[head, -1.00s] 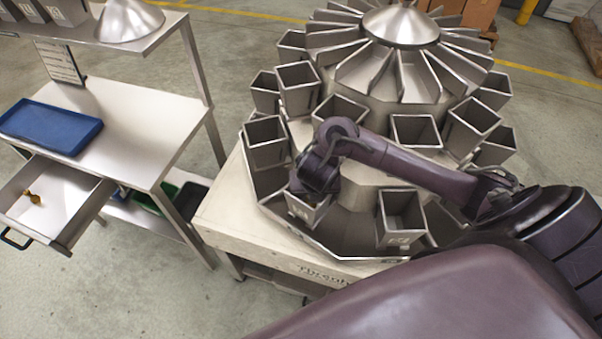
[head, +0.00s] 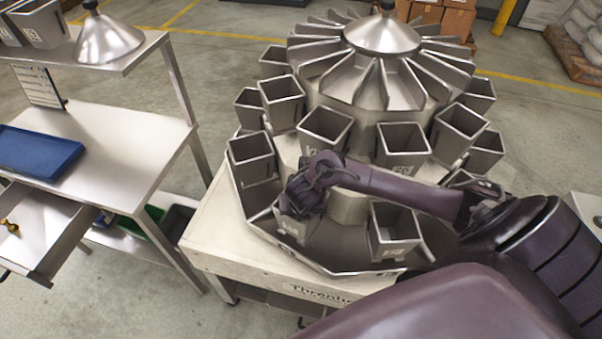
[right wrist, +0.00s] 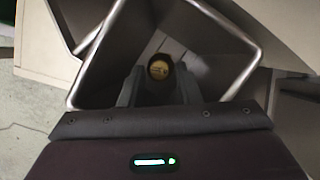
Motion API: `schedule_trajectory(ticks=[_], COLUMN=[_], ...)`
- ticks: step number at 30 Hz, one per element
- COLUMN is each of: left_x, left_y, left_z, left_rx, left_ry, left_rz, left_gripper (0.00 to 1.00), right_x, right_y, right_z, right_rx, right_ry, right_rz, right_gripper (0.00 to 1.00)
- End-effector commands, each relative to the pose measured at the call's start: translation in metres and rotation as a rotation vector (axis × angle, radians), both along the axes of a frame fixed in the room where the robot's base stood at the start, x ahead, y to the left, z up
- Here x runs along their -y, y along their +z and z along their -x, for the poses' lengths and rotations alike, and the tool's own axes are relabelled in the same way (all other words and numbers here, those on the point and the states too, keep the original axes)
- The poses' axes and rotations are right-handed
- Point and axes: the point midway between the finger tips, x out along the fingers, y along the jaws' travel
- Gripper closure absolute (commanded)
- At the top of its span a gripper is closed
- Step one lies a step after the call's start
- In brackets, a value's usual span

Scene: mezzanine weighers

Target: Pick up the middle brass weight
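My right gripper (head: 300,195) reaches down at the mouth of a front-left bucket (head: 290,229) on the weigher. In the right wrist view its two dark fingers (right wrist: 159,88) point into a steel bucket (right wrist: 252,52). A round brass weight (right wrist: 159,69) shows between the fingers, with its top face towards the camera. I cannot tell whether the fingers press on it or only stand beside it. Another brass-coloured piece (head: 9,226) lies in the open drawer (head: 48,225) at the left. My left gripper is not in view.
The weigher's other buckets (head: 402,146) ring the steel cone (head: 383,32) close around my right arm. A steel bench (head: 125,140) with a blue tray (head: 40,152) stands at the left. A shelf above it holds a cone-shaped part (head: 108,38).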

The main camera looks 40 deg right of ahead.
Motion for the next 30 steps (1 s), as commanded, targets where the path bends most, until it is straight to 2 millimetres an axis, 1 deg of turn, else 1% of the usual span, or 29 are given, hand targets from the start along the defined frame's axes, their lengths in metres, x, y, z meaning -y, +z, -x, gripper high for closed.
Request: schedule_trajectory(ticks=[1, 8, 18, 22, 26, 29, 30], left_x=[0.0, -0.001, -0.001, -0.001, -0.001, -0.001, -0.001], left_y=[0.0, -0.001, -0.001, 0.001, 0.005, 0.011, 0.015], left_z=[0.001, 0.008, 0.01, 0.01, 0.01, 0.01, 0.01], left_rx=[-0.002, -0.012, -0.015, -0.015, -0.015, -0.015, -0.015], left_ry=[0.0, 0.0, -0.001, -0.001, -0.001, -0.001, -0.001], left_rz=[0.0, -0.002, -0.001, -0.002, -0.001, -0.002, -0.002], left_gripper=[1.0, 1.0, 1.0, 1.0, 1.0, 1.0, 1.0], right_x=[0.0, 0.0, 0.0, 0.0, -0.001, -0.001, -0.001], right_y=[0.0, 0.0, 0.001, 0.005, 0.017, 0.033, 0.042], right_z=[0.0, 0.0, 0.0, -0.001, -0.001, -0.002, -0.002], right_rx=[0.0, 0.0, 0.002, 0.002, 0.003, 0.004, 0.005], right_ry=[0.0, -0.001, -0.001, -0.001, 0.0, 0.0, 0.001], right_rz=[0.0, 0.0, -0.001, -0.001, -0.001, -0.001, -0.002], right_gripper=[0.7, 1.0, 1.0, 1.0, 1.0, 1.0, 1.0])
